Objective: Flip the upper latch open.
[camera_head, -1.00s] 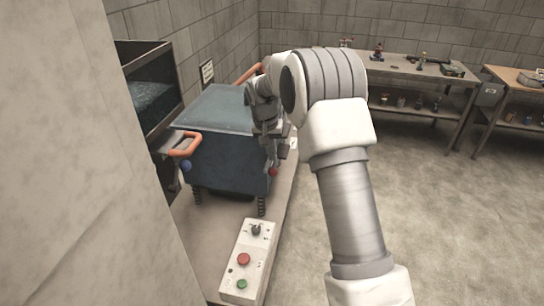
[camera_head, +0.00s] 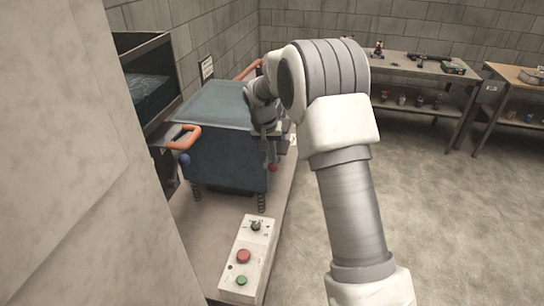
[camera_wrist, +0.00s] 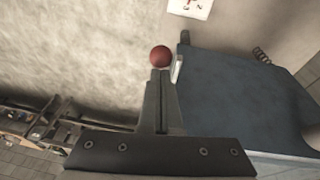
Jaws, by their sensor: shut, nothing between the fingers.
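A red ball knob (camera_head: 273,168) shows at the near right side of the blue box (camera_head: 215,150), low beneath my gripper. My gripper (camera_head: 270,143) is beside the box's right side, with its fingers partly hidden by my wrist. In the wrist view, my gripper (camera_wrist: 161,73) has its fingers together and empty. Their tips are at the red ball knob (camera_wrist: 160,56); I cannot tell if they touch it. A thin pale strip (camera_wrist: 178,68) stands by the tips, against the blue box (camera_wrist: 235,95). I cannot tell which part is the upper latch.
A control panel (camera_head: 247,262) with red and green buttons lies in front of the box. An orange handle (camera_head: 186,140) and blue ball (camera_head: 184,159) are at the box's left. Floor (camera_head: 440,220) at right is clear.

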